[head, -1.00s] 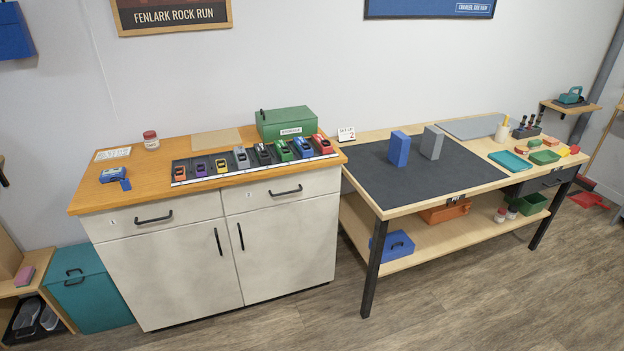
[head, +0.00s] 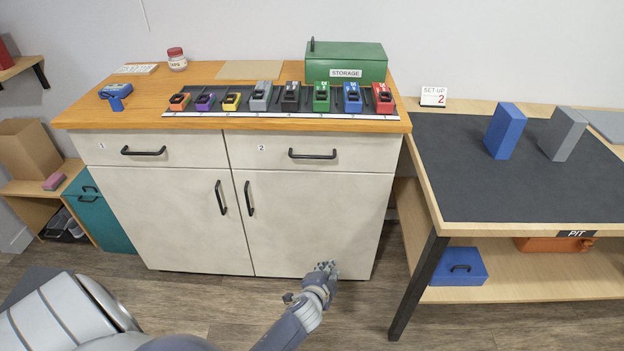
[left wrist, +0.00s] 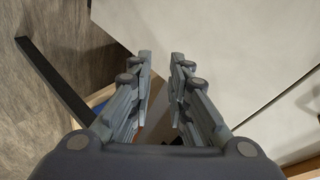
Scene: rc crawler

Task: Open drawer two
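Drawer two (head: 285,142) is the upper right drawer of the white cabinet, marked "2". It is closed, and its black bar handle (head: 312,154) is in clear view. My left gripper (head: 325,268) is low in front of the cabinet's right door, well below the handle and apart from it. In the left wrist view the left gripper (left wrist: 163,57) has its two fingers apart with nothing between them. The pale cabinet front (left wrist: 235,65) lies beyond them. My right gripper is not in view.
Drawer one (head: 190,150) is closed at the left. Both lower doors (head: 310,215) are closed, with vertical handles. Model vehicles and a green storage box (head: 345,55) stand on the wooden top. The pit table's dark leg (head: 418,285) stands right of the cabinet.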

